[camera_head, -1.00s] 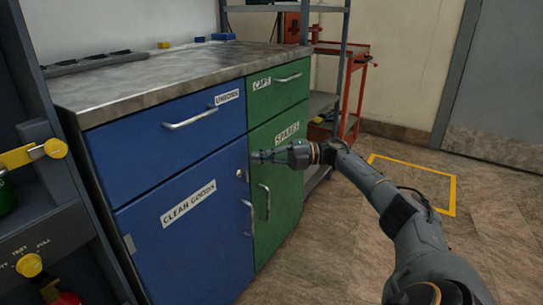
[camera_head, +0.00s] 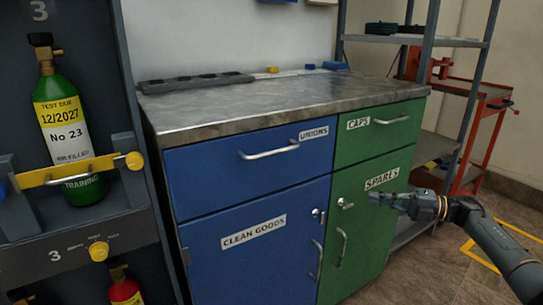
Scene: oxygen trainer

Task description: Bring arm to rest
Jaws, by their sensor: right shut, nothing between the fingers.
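My right gripper (camera_head: 384,200) shows in the head view at the right, in front of the green "SPARES" door (camera_head: 362,225). It is shut and empty. My right arm comes in from the lower right corner. The fingers point left, toward the door's lock area; whether they touch the door I cannot tell. The blue and green drawers and doors of the cabinet (camera_head: 250,195) look shut. My left gripper is not in view.
A rack at left holds a green cylinder (camera_head: 65,125) behind a yellow bar (camera_head: 80,174); a red cylinder (camera_head: 124,290) is below. The metal worktop (camera_head: 270,100) is mostly clear. Grey shelving (camera_head: 430,45) and a red trolley (camera_head: 483,110) stand at right. Floor with yellow marking (camera_head: 480,262) is open.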

